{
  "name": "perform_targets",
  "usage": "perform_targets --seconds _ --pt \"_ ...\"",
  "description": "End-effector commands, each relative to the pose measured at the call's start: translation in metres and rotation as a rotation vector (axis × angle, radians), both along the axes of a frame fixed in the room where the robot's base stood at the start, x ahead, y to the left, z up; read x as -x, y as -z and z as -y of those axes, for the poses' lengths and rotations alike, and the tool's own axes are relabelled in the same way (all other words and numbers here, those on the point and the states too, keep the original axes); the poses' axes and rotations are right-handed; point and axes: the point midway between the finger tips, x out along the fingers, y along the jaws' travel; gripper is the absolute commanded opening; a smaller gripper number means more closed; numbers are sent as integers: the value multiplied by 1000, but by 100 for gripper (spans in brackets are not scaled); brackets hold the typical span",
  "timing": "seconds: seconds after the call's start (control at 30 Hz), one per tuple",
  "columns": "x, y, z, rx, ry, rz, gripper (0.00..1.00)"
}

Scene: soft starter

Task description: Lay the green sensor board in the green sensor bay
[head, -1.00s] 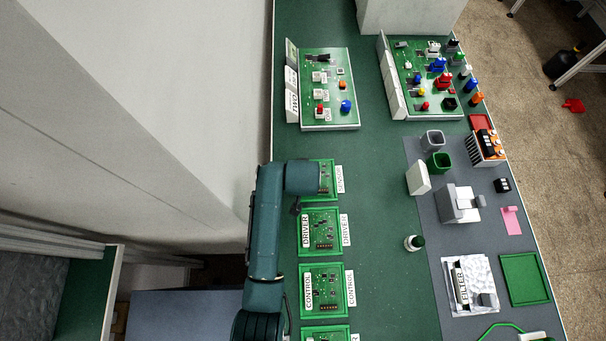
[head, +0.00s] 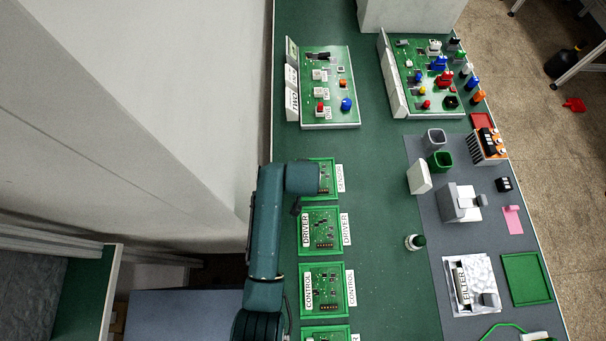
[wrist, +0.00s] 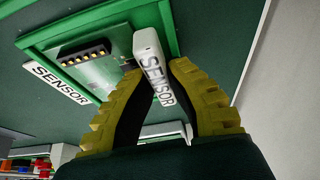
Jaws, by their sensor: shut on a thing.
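The green sensor board (wrist: 100,72) carries a black connector with gold pins and a white tab marked SENSOR. It lies within the green sensor bay (wrist: 95,20); I cannot tell whether it is fully seated. My gripper (wrist: 160,72) is shut on the board's white tab, with a dark-padded yellow finger on each side. In the head view, the right part of the board (head: 326,178) shows beside my wrist, which hides the rest of it and the fingers. A white SENSOR label (head: 340,178) lies just right of the bay.
The driver board (head: 322,230) and control board (head: 326,288) lie in green bays nearer the front. A panel with buttons (head: 330,85) stands farther back. The green table strip right of the bays is mostly clear, up to a grey mat (head: 440,235) holding several items.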

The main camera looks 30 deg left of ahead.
Motion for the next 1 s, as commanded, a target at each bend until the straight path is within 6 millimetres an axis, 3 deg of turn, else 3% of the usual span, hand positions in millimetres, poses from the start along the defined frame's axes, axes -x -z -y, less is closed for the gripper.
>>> perform_targets --seconds 0.07,0.1,0.2,0.57,1.0 --pt "0 2 0 0 0 1 0" --pt "0 1 0 0 0 1 21" --pt "0 1 0 0 0 1 39" --pt "2 -4 1 0 0 1 39" --pt "35 -93 18 -1 1 3 39"
